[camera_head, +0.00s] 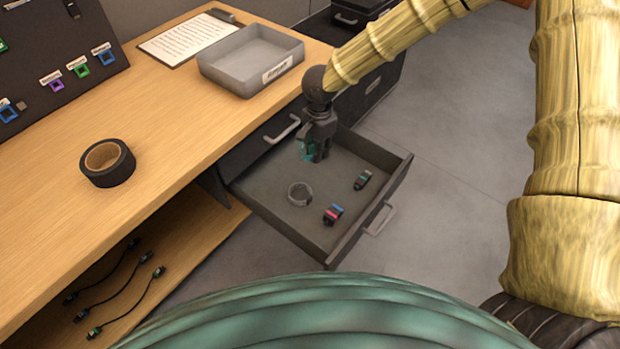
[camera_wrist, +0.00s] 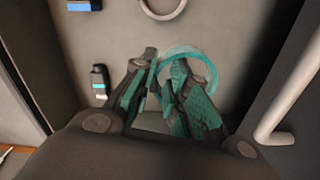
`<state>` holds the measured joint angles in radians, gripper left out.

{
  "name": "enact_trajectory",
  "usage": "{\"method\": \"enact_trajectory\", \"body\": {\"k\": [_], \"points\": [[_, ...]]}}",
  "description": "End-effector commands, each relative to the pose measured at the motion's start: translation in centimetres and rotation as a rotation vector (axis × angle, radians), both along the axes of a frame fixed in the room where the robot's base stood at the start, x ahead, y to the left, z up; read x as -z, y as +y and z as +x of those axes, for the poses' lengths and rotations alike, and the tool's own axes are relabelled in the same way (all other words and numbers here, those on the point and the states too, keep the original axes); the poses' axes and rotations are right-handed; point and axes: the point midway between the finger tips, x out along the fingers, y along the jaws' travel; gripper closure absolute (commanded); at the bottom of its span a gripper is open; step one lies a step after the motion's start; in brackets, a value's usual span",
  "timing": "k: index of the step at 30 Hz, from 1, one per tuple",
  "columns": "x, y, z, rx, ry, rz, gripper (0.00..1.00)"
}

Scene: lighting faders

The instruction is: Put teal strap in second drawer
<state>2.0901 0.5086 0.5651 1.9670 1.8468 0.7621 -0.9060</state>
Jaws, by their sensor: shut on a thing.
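My gripper (camera_head: 318,157) is above the open second drawer (camera_head: 262,192), near its back end by the cabinet. It is shut on the teal strap (camera_head: 306,149), which shows as a small teal loop beside the fingers. In the wrist view the fingers (camera_wrist: 166,82) pinch the strap, and its translucent teal ring (camera_wrist: 203,54) curves out past the fingertips. The drawer floor lies beneath the strap in both views. I cannot tell exactly how high above it the strap is.
In the drawer lie a grey ring (camera_head: 300,193), a blue-and-pink item (camera_head: 333,214) and a small dark stick-like item (camera_head: 363,179). Above is a closed drawer with a handle (camera_head: 283,129). On the wooden desk (camera_head: 180,128) are a grey tray (camera_head: 228,77), clipboard (camera_head: 190,40) and black tape roll (camera_head: 107,163).

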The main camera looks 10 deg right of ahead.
Motion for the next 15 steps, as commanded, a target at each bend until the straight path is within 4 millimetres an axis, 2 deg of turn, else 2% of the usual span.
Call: {"method": "enact_trajectory", "body": {"k": [9, 15], "points": [[4.8, 0.0, -0.1, -0.003, 0.001, -0.002, 0.96], [6.3, 0.0, 0.0, -0.002, 0.000, -0.001, 0.96]]}}
